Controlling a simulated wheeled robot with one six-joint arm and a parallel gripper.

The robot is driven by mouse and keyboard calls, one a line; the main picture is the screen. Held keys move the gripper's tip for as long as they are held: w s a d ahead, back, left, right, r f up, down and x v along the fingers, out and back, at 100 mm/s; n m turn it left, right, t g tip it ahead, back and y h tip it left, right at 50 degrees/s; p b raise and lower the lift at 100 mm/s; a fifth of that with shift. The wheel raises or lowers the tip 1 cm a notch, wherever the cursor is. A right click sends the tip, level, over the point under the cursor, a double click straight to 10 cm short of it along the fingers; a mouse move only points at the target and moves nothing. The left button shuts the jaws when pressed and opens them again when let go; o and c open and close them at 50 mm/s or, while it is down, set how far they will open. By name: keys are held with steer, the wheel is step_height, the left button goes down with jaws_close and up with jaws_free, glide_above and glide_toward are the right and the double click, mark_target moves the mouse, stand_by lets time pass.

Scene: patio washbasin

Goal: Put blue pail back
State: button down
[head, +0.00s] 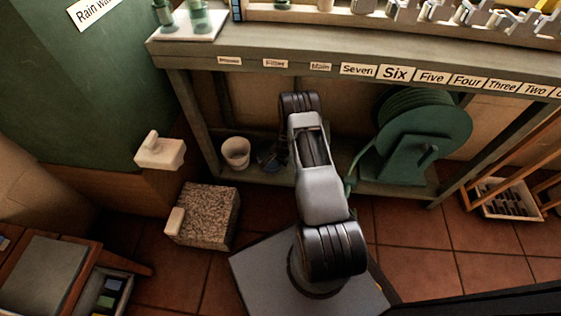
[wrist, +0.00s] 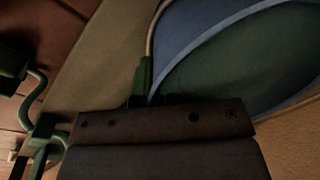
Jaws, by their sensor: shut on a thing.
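The blue pail (head: 268,157) is on the lower shelf of the bench in the head view, mostly hidden behind my arm. In the wrist view its blue rim and wall (wrist: 190,30) fill the upper right, with a dark green inside and a thin pale handle curving down at its left. My gripper (wrist: 147,88) is shut on the pail where the handle meets the rim; the exact contact is dark and partly hidden. In the head view the gripper is hidden behind my arm.
A white pail (head: 235,152) stands left on the same shelf. A green hose reel (head: 420,130) stands to the right. A stone block (head: 205,215) is on the tiled floor in front. The bench top edge (head: 340,62), with numbered labels, overhangs the shelf.

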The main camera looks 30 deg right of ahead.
steer(key=c, duration=1.3)
jaws_free()
step_height(320, 180, up, 8)
steer(key=s+p, duration=0.1)
steer(key=p, duration=0.2)
steer(key=shift+d+f, duration=0.2)
